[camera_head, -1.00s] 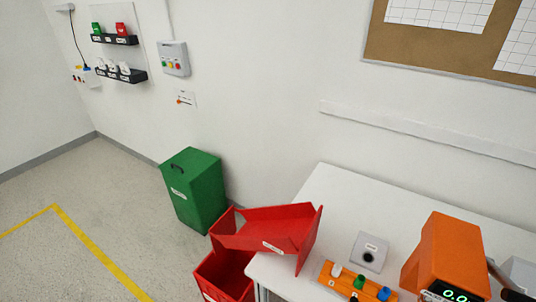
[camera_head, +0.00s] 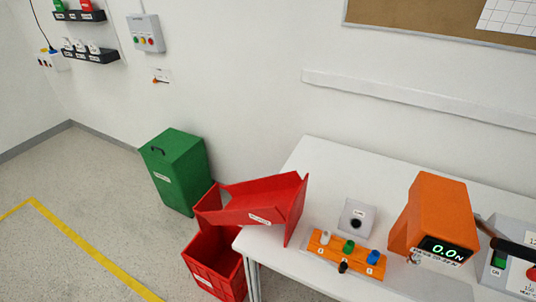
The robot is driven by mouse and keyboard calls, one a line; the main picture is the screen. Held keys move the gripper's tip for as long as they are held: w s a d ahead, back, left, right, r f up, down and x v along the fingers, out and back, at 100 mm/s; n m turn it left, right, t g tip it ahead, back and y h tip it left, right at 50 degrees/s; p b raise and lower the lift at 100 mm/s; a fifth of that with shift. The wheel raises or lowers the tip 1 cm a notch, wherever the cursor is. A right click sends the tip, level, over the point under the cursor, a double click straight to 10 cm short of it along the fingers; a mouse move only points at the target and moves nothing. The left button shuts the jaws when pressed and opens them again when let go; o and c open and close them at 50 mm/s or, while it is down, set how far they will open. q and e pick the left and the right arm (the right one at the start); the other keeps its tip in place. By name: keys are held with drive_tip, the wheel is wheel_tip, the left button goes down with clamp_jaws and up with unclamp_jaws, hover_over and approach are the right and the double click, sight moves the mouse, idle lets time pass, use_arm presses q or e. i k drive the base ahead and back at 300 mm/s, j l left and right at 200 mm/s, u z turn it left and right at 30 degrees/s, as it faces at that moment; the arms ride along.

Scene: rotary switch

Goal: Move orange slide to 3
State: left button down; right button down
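A long orange block (camera_head: 355,262) lies near the front edge of the white table. A white knob (camera_head: 325,237), a green knob (camera_head: 349,247) and a blue knob (camera_head: 373,257) sit in a row on it. A small black knob (camera_head: 343,267) is at its front side, between small white labels. The labels are too small to read surely, so I cannot tell the slide's setting. A small orange lever (camera_head: 156,81) also shows on a white wall plate. Neither of my grippers shows in the head view.
An orange box with a green display reading 0.0 (camera_head: 437,215) stands right of the block, near a grey panel (camera_head: 510,265). A red chute (camera_head: 255,203) overhangs the table's left edge above a red bin (camera_head: 215,264). A green bin (camera_head: 177,170) stands by the wall.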

sight(357, 260)
drive_tip(key=z, duration=1.05)
